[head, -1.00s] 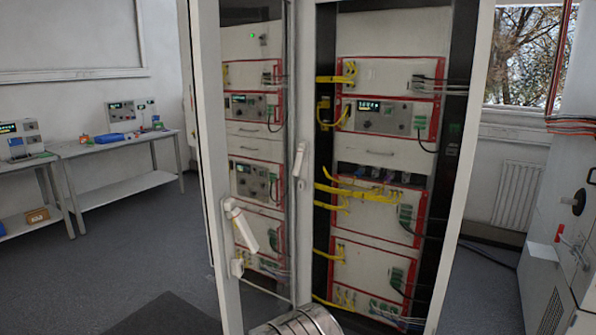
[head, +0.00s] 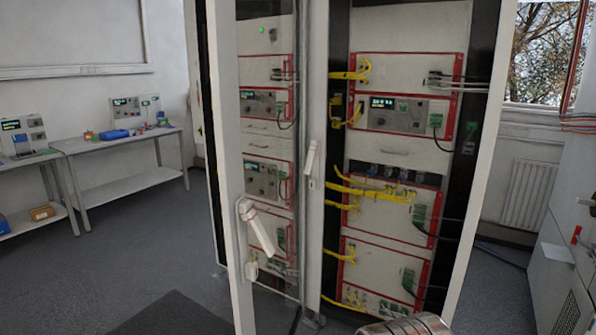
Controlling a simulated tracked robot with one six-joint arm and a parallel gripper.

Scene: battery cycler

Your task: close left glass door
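The left glass door (head: 224,130) has a pale frame and a clear pane and stands at the left of the tall cabinet in the head view. Its near post carries a white lever handle (head: 256,228), tilted down to the right. The door looks ajar, with its near post standing out towards me; the exact angle is hard to tell. Instruments show through or in the pane. A second white handle (head: 311,159) sits on the middle post. My gripper is out of view; only a rounded metallic part of my arm shows at the bottom edge.
The right bay of the cabinet shows red-edged instruments (head: 397,116) and yellow cables (head: 375,190). A workbench (head: 120,150) with devices stands along the left wall. A white machine (head: 560,255) stands at the right. Grey floor is open left of the cabinet, with a dark mat (head: 170,315).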

